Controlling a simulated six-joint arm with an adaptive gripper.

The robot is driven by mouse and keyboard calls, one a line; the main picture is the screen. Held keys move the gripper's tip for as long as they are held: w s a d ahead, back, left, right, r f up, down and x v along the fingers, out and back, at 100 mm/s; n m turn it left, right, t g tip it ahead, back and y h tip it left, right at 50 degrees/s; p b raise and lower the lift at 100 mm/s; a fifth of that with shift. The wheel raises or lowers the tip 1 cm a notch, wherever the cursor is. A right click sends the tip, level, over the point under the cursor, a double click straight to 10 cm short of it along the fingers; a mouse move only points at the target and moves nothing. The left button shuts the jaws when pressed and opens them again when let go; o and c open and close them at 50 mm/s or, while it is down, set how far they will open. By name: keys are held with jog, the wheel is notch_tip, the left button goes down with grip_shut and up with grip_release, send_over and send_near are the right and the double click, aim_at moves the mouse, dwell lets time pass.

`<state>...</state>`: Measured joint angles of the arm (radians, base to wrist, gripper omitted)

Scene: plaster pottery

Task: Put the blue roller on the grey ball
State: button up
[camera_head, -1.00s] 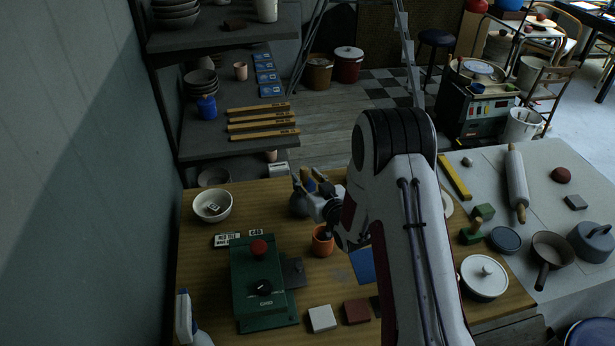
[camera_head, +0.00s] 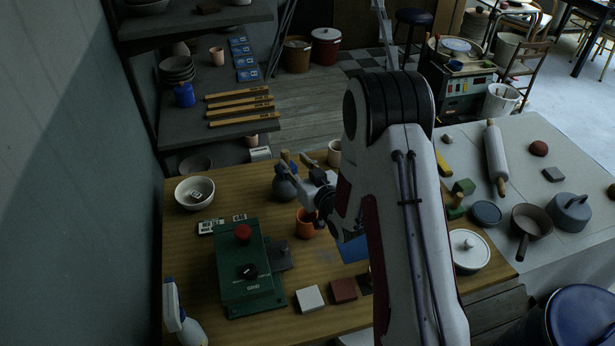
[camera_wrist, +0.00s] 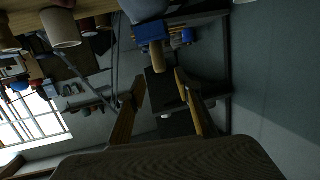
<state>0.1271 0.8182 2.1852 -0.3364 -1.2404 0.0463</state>
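The grey ball (camera_head: 284,188) is a dark rounded shape near the back of the wooden table. The blue roller (camera_head: 284,169) shows just above it, with a tan end pointing up, partly behind my gripper. In the wrist view, the blue roller (camera_wrist: 152,31) appears against the grey ball (camera_wrist: 144,7), seeming to rest on it; exact contact is unclear. My gripper (camera_head: 298,175) is beside them on the right.
An orange cup (camera_head: 306,223) stands close in front of my gripper and a pale cup (camera_head: 334,153) behind it. A white bowl (camera_head: 194,192) is to the left, with a green machine (camera_head: 245,270) in front. A dark shelf unit (camera_head: 215,131) rises at the back left.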

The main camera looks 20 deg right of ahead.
jog(key=v, duration=0.7)
jog(key=shift+r, duration=0.1)
dwell(0.6)
jog(key=s+d+r+g+h, duration=0.2)
jog(key=s+r+g+h, duration=0.25)
jog(key=s+r, duration=0.65)
jog(key=s+a+r+m+g, duration=0.1)
jog(key=s+r+g, duration=0.1)
jog(key=s, duration=1)
jog(key=s+a+r+m+g+y, duration=0.1)
jog(key=s+r, duration=0.4)
jog(key=s, duration=0.8)
jog(key=shift+a+g, duration=0.6)
jog(key=shift+g, duration=0.65)
